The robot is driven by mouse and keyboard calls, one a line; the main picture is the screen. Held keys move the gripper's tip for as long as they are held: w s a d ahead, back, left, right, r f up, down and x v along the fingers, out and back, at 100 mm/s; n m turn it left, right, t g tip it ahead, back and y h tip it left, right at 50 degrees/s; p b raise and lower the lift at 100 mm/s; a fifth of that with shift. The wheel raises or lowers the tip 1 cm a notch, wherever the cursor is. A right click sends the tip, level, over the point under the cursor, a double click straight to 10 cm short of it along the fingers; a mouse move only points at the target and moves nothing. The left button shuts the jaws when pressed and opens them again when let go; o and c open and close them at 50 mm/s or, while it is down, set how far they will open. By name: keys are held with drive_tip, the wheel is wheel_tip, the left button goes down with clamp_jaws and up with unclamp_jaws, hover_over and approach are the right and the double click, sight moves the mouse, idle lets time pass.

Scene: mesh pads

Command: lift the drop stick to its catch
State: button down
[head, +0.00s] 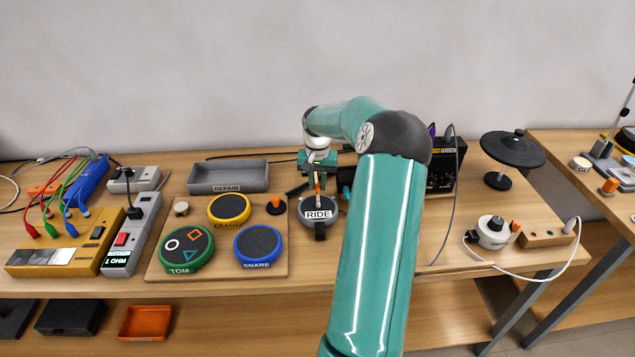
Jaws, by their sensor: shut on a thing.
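My gripper (317,174) is small in the head view, just above the back of the grey RIDE pad (320,212). It points down and is shut on a thin tan-orange piece (318,186), which looks like the drop stick. The stick's lower end is close to the pad; I cannot tell whether it touches. A black block (320,231) sits at the pad's front edge. The catch cannot be made out at this size, and my arm hides what lies right of the pad.
Left of the RIDE pad, a wooden board (215,268) bears the TOM (186,248), CRASH (229,208) and SNARE (258,243) pads. A black amplifier (444,168) and a black cymbal-like pad (513,148) stand right of my arm.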

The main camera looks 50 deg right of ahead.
drive_tip(key=shift+r, duration=0.1)
drive_tip(key=shift+w+d+r, duration=0.2)
drive_tip(key=shift+r, duration=0.6)
drive_tip(key=w+d+r, duration=0.4)
drive_tip(key=r, duration=0.5)
drive_tip(key=shift+d, duration=0.15)
drive_tip(key=shift+w+f, duration=0.1)
drive_tip(key=c, duration=1.3)
unclamp_jaws()
drive_tip(key=shift+w+f, duration=0.1)
drive_tip(key=shift+o, duration=0.2)
wheel_tip(320, 180, up, 14)
hover_over(316, 179)
